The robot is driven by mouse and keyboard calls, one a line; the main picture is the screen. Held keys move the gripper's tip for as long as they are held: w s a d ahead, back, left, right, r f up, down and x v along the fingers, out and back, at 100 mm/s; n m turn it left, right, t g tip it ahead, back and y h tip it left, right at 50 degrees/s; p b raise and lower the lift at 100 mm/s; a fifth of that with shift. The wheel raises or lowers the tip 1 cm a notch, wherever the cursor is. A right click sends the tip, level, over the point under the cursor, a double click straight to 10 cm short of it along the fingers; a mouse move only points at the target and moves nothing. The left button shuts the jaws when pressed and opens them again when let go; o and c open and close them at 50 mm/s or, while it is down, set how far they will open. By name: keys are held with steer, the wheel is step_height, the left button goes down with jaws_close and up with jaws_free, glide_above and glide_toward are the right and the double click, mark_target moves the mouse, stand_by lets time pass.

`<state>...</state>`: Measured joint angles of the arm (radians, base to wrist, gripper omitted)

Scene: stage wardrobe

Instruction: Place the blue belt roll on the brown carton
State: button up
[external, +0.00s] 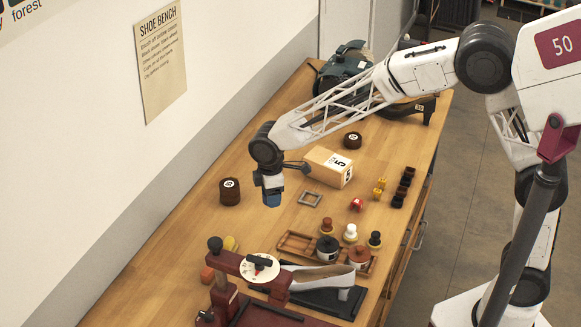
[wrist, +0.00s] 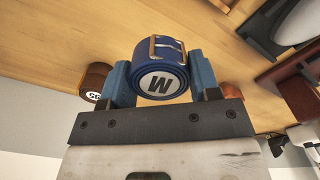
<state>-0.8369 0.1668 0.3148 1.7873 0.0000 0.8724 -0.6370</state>
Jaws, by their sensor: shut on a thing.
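The blue belt roll (wrist: 150,58), with a brass buckle and a white disc marked W, is between the blue fingers of my gripper (wrist: 160,78) in the wrist view. My gripper (external: 271,192) is shut on it and holds it above the bench in the external view, where the roll (external: 272,199) shows only as a small blue shape. The brown carton (external: 318,166), a light box with a white label, sits on the bench to the right of and behind my gripper. Its top looks clear.
Brown belt rolls stand left of my gripper (external: 230,193) and behind the carton (external: 352,140). A grey square frame (external: 310,199) lies before the carton. Small jars, a wooden tray (external: 292,243) and a red press (external: 222,290) crowd the front. A wall borders the bench's left side.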

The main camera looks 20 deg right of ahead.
steer(key=w+d+r+m, duration=0.1)
steer(key=d+r+m, duration=0.1)
steer(key=d, duration=3)
steer(key=shift+w+d, duration=0.15)
steer(key=shift+w, duration=0.05)
steer(key=shift+w, duration=0.1)
glide_above(328, 159)
steer(key=shift+w+f, duration=0.15)
steer(key=shift+f, duration=0.65)
steer(key=shift+f, duration=0.1)
steer(key=shift+f, duration=1.65)
steer(key=shift+f, duration=0.15)
